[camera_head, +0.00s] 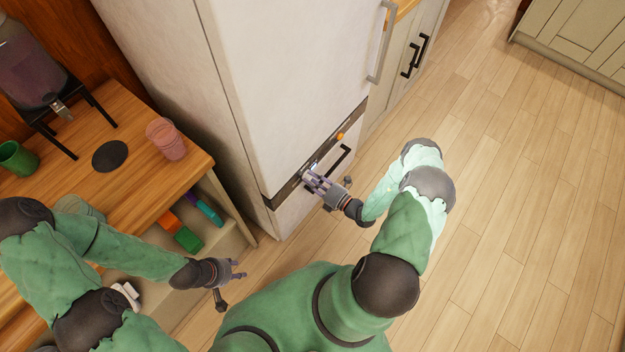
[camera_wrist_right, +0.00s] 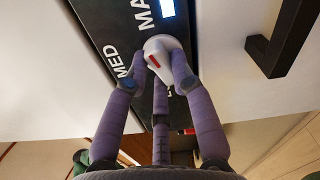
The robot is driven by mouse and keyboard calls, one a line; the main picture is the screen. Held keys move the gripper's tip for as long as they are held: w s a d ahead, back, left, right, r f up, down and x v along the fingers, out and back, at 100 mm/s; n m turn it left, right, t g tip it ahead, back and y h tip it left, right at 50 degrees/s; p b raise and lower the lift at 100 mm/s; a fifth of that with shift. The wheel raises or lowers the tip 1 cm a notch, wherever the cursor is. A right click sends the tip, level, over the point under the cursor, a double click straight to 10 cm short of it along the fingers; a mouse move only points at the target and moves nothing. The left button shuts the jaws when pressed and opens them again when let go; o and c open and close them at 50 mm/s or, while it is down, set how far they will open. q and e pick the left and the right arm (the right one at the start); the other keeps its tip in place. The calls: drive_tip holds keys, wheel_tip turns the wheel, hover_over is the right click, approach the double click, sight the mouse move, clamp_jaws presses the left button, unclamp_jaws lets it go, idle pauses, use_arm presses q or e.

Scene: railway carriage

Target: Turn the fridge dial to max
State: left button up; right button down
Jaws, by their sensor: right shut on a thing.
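The fridge (camera_head: 275,85) is tall and off-white, with a dark control strip (camera_head: 293,187) across its front. In the right wrist view the dial (camera_wrist_right: 163,46) is a white knob with a short red mark, on the black panel with "MED" and a partly cut-off "MA" label. The red mark is on the side of the knob nearer my wrist; which label it is set to I cannot tell. My right gripper (camera_head: 311,181) is shut on the dial, with fingers (camera_wrist_right: 160,80) around it. In the head view it hides the dial. My left gripper (camera_head: 238,271) is empty and open, low by the counter.
A black handle (camera_wrist_right: 280,38) sticks out beside the dial. An orange spot (camera_head: 340,136) is further along the strip. On the left, a wooden counter (camera_head: 135,185) holds a pink cup (camera_head: 166,139), a green mug (camera_head: 16,158) and a drink dispenser (camera_head: 35,75). The floor at right is clear.

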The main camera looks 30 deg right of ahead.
drive_tip(key=shift+f, duration=0.1)
idle(0.3)
drive_tip(key=c, duration=1)
unclamp_jaws()
drive_tip(key=shift+c, duration=0.2)
drive_tip(key=v, duration=1.2)
